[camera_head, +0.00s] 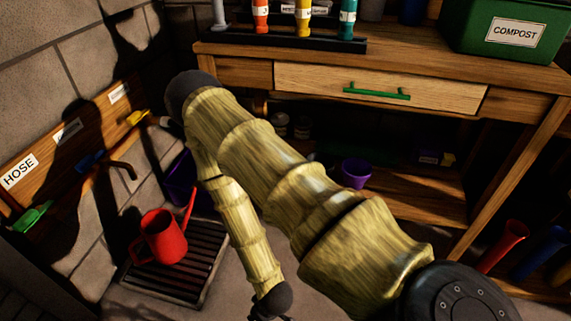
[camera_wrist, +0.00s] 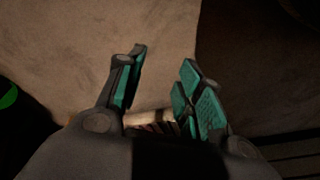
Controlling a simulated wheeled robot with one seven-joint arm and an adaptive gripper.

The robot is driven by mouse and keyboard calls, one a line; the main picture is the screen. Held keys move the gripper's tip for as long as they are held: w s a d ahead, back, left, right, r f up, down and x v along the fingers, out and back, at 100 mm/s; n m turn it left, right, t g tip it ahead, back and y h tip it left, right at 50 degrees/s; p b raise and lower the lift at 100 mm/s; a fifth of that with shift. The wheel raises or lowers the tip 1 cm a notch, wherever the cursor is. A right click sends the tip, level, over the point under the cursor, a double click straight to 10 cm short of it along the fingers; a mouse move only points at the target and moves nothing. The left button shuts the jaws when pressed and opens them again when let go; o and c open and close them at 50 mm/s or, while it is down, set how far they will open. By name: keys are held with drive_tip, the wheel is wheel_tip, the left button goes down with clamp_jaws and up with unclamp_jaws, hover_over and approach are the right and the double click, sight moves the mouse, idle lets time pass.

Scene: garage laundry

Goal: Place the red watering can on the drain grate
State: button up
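The red watering can (camera_head: 164,238) stands upright on the dark slatted drain grate (camera_head: 190,285), toward its left back part, in the head view. Its spout points up and to the right. My gripper (camera_head: 272,305) hangs low at the bottom edge of the head view, to the right of the grate and apart from the can; its fingers are mostly cut off there. In the wrist view my gripper (camera_wrist: 160,75) has its teal-padded fingers spread, with nothing held between them. The can does not show in the wrist view.
A wooden workbench (camera_head: 430,90) with a drawer stands at the back right. A purple pot (camera_head: 356,173) sits on its lower shelf, and a purple bin (camera_head: 181,180) stands behind the grate. A hose rack (camera_head: 75,130) is on the left wall. Bare floor lies right of the grate.

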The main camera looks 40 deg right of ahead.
drive_tip(key=s+d+r+m+g+h, duration=0.1)
drive_tip(key=s+d+r+g, duration=0.1)
drive_tip(key=s, duration=0.6)
drive_tip(key=shift+d+r+g, duration=0.3)
drive_tip(key=shift+d+r, duration=0.1)
drive_tip(key=shift+d, duration=0.05)
